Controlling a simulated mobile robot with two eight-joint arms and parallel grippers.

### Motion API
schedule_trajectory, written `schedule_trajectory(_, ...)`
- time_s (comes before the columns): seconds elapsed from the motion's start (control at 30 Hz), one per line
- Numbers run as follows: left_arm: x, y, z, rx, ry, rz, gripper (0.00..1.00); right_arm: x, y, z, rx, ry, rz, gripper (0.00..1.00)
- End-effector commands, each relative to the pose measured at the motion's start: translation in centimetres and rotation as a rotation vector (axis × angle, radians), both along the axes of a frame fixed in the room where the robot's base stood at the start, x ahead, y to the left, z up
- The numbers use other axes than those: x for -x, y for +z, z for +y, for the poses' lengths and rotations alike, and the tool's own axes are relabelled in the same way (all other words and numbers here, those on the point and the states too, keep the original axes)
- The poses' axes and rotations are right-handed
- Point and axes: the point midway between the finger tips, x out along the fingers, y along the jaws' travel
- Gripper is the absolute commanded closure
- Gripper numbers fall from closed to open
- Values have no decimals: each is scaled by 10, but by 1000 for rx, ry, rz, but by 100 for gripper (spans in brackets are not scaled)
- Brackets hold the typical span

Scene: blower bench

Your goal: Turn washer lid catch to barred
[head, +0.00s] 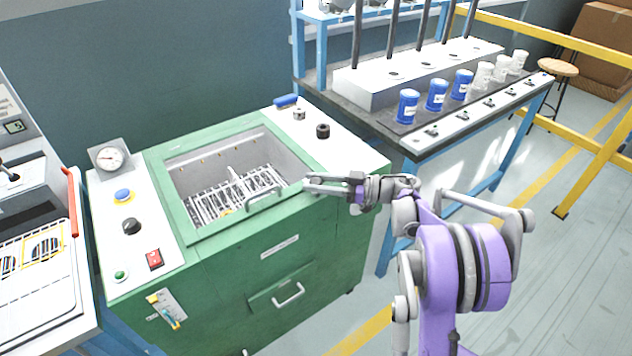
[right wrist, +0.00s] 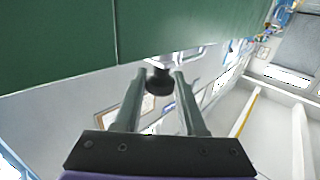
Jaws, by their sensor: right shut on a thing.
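The green parts washer (head: 290,232) stands in the middle of the head view, its basin open to view with a wire basket (head: 235,195) inside. My right gripper (head: 310,186) is at the washer's front right upper edge, its fingers pointing left. In the right wrist view, a dark round knob (right wrist: 158,82), which I take for the lid catch, sits between the two finger ends of the right gripper (right wrist: 158,90), and they are shut on it. In the head view the fingers hide this knob, and its set position cannot be read. My left gripper is not in view.
A gauge (head: 109,157), black knob (head: 131,226) and red switch (head: 154,259) sit on the washer's left top. A yellow-handled valve (head: 165,308) is on its front. A bench with blue cups (head: 437,95) stands behind right. Floor is free to the right.

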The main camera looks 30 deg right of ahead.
Motion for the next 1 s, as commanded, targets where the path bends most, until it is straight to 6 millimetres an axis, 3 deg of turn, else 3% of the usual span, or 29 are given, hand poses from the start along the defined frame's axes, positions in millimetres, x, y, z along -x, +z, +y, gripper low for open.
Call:
schedule_trajectory(0.03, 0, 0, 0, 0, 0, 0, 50, 0, 0, 0, 0, 1, 0, 100)
schedule_trajectory(0.07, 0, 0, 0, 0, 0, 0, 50, 0, 0, 0, 0, 1, 0, 57)
schedule_trajectory(0.2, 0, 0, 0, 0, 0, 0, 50, 0, 0, 0, 0, 0, 0, 31)
schedule_trajectory(0.57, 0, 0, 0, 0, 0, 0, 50, 2, 0, -3, 0, -2, 0, 30)
schedule_trajectory(1.0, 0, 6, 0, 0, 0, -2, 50, 52, 1, -64, 0, -4, 0, 30)
